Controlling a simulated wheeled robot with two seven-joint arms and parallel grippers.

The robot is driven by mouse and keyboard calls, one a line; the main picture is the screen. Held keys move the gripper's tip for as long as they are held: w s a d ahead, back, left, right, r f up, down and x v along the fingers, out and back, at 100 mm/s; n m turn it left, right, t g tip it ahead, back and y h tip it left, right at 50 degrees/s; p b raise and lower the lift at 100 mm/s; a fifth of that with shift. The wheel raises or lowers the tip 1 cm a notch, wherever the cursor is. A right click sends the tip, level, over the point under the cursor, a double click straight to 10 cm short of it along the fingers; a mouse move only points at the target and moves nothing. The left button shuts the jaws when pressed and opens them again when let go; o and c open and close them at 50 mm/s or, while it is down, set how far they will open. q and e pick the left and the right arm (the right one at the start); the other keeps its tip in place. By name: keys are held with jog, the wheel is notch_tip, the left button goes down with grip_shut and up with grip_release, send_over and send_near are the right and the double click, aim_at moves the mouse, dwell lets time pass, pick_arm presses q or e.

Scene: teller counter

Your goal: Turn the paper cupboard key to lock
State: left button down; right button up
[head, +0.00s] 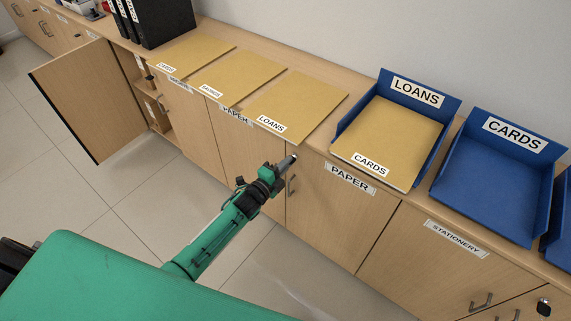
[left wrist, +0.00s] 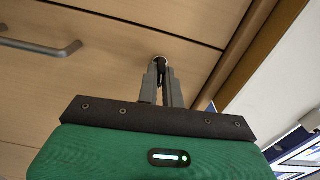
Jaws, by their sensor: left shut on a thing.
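The paper cupboard (head: 330,215) has pale wood doors that look closed, with PAPER labels (head: 349,179) along its top edge. My left gripper (head: 288,163) reaches the cupboard front near the top of the door seam. In the left wrist view its two grey fingers (left wrist: 162,82) are closed around the dark key (left wrist: 159,70), which sits at a round metal lock (left wrist: 158,59) in the wood. The fingers hide most of the key, so its exact turn is hard to tell. My right gripper is not in view.
A bar handle (head: 291,186) is close to my left gripper. An open cupboard door (head: 75,100) stands out at the left. Folders (head: 295,103) and blue trays (head: 495,190) fill the counter above. Another key (head: 543,307) is at the lower right. The tiled floor (head: 100,215) is clear.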

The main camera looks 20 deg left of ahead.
pick_arm(q)
jog(key=n+p, duration=0.2)
jog(key=n, duration=1.4)
jog(key=shift+p, duration=0.4)
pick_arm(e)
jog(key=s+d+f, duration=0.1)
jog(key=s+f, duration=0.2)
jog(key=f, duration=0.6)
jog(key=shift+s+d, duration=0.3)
pick_arm(q)
jog(key=shift+n, duration=0.5)
jog(key=c, duration=1.6)
grip_release()
jog(key=shift+o, duration=0.2)
jog(key=shift+s, duration=0.1)
